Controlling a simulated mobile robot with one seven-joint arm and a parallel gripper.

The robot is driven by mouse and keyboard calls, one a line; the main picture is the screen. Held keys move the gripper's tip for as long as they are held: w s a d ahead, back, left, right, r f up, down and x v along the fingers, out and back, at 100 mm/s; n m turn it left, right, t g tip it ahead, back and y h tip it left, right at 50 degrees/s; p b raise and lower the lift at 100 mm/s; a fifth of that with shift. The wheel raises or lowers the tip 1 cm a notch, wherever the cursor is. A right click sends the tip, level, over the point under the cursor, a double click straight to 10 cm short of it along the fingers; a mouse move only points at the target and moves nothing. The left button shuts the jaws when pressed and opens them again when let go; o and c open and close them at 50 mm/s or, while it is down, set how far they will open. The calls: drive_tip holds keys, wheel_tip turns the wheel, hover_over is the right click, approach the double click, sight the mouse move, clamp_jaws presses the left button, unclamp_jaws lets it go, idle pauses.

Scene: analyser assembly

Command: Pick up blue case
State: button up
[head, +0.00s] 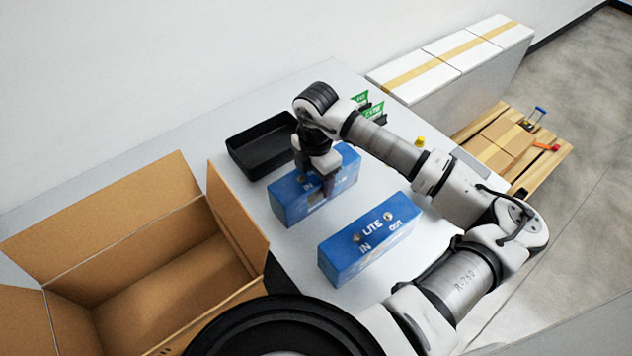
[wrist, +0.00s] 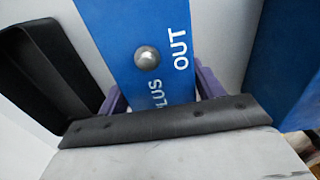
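Two blue cases stand on the grey table. The far blue case (head: 290,200) is under my gripper (head: 322,178); the near blue case (head: 368,243), marked LITE, IN and OUT, stands in front and to the right. In the wrist view the case under my gripper (wrist: 162,98) reads PLUS and OUT (wrist: 130,30) and has a round metal knob. My purple fingers straddle it, one on each side, very close to its walls. Whether they press on it I cannot tell. Part of the other case (wrist: 290,70) shows at the right of the wrist view.
An empty black tray (head: 250,160) lies behind the far case; it also shows in the wrist view (wrist: 50,65). An open cardboard box (head: 150,285) stands at the left. Green-labelled items (head: 373,112) and a yellow thing (head: 420,141) are further back. White boxes (head: 455,60) stand beyond.

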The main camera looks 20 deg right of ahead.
drive_tip(key=shift+r, duration=0.1)
drive_tip(key=c, duration=1.2)
drive_tip(key=shift+r, duration=0.1)
wheel_tip(320, 180, up, 18)
drive_tip(key=b, duration=0.6)
drive_tip(key=shift+r, duration=0.15)
